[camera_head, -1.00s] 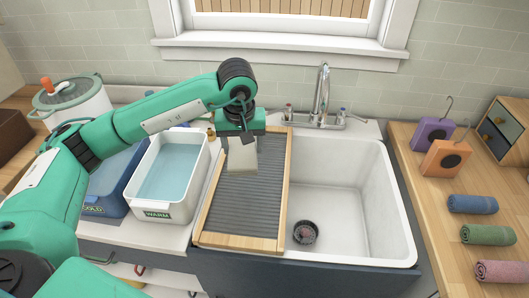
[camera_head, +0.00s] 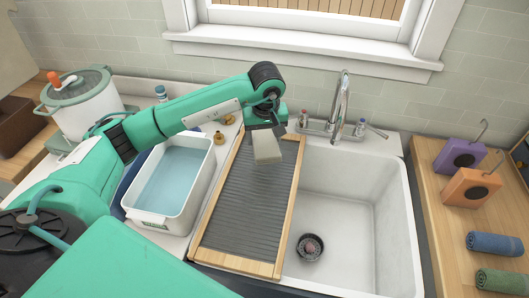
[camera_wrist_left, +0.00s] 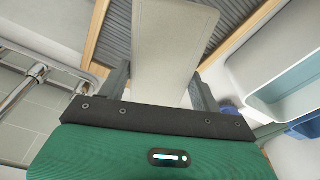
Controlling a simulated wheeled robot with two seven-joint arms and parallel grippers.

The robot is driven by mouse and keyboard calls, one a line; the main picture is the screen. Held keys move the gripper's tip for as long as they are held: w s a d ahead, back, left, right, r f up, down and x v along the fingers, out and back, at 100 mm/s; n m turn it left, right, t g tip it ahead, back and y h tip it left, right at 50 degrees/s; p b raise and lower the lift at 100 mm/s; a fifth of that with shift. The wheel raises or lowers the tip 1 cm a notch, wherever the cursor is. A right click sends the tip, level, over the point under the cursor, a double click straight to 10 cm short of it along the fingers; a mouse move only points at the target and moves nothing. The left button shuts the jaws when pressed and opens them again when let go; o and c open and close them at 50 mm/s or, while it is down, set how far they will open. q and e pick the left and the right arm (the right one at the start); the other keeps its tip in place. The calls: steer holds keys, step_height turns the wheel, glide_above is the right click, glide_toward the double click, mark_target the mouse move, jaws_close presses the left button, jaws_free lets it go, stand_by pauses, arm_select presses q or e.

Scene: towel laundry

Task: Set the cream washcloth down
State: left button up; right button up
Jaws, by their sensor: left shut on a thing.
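The cream washcloth (camera_head: 267,146) hangs from my left gripper (camera_head: 262,128), above the upper part of the ribbed washboard (camera_head: 243,205). My left gripper is shut on the cloth's top edge. In the left wrist view the cloth (camera_wrist_left: 172,45) sits between the two fingers (camera_wrist_left: 160,90) and extends out over the grey ribs (camera_wrist_left: 115,35). I cannot tell whether its lower edge touches the board. My right gripper is not in view.
The white sink (camera_head: 345,225) with a drain is right of the washboard. A white tub of water (camera_head: 150,216) is at its left. The faucet (camera_head: 341,105) stands close behind. Rolled towels (camera_head: 497,243) lie on the right counter.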

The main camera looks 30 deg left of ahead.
mark_target(264, 146)
arm_select(q)
step_height(264, 146, down, 4)
steer(key=shift+f+p, duration=0.1)
steer(key=shift+p, duration=0.3)
step_height(264, 146, down, 3)
steer(key=shift+s+f+p, duration=0.1)
steer(key=shift+f+p, duration=0.1)
steer(key=shift+p, duration=0.35)
steer(key=shift+f, duration=0.35)
steer(key=shift+f, duration=0.1)
steer(key=shift+f, duration=0.15)
steer(key=o, duration=1)
steer(key=shift+o, duration=0.2)
